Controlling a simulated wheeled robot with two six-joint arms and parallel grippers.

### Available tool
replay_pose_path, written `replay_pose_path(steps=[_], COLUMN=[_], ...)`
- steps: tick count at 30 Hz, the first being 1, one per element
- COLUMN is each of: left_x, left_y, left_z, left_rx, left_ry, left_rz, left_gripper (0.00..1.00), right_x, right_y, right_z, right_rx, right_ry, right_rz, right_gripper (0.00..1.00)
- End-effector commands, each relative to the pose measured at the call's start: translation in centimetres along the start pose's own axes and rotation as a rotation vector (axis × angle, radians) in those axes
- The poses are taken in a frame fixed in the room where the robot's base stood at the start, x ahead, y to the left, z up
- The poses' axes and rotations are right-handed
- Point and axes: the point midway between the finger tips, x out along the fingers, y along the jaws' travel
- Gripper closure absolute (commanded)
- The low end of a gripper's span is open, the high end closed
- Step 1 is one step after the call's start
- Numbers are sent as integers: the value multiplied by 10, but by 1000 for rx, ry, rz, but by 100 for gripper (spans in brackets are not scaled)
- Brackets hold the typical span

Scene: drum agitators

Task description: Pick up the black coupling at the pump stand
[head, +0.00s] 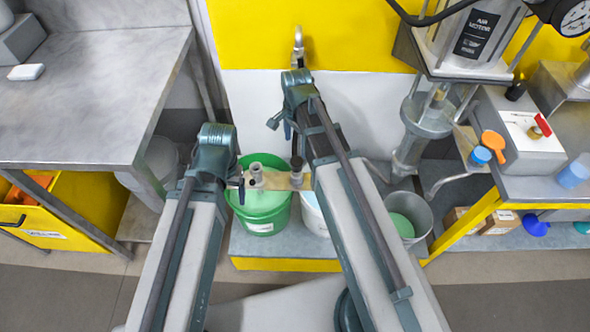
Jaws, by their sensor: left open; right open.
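A small black piece that looks like the black coupling (515,91) sits at the back left of a grey box, beside the pump stand (470,62). Its far side is hidden. My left gripper (238,184) is open by the left edge of the green bucket, far left of the coupling. My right gripper (280,125) is open in front of the white wall, above and behind the buckets, also well left of the coupling. Both grippers look small and are partly hidden by their own wrists. Neither appears to hold anything.
A green bucket (262,212) with a tan board and fittings stands between my arms. A grey bucket (407,215) is below the pump. An orange funnel (493,143), a blue cap (480,156) and a red-tagged piece (541,125) are near the coupling. A grey table (80,100) is at left.

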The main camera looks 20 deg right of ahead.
Motion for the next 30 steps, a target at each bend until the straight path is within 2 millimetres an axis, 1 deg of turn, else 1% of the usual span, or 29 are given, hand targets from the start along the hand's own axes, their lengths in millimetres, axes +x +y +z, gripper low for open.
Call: replay_pose_path(steps=[1, 13, 16, 23, 26, 30], left_x=[13, 67, 72, 72, 77, 91], left_y=[1, 6, 7, 7, 7, 9], left_z=[-1, -4, -4, -4, -5, -5], left_rx=[0, 0, 0, 0, 0, 0], left_ry=[0, 0, 0, 0, 0, 0], left_rz=[0, 0, 0, 0, 0, 0], left_gripper=[21, 21, 21, 21, 21, 21], right_x=[13, 67, 73, 73, 78, 92], right_y=[0, 0, -1, -1, -2, -4], right_z=[0, -1, -1, -1, -2, -4], right_rx=[0, 0, 0, 0, 0, 0], right_ry=[0, 0, 0, 0, 0, 0], right_rz=[0, 0, 0, 0, 0, 0], right_gripper=[11, 11, 11, 11, 11, 11])
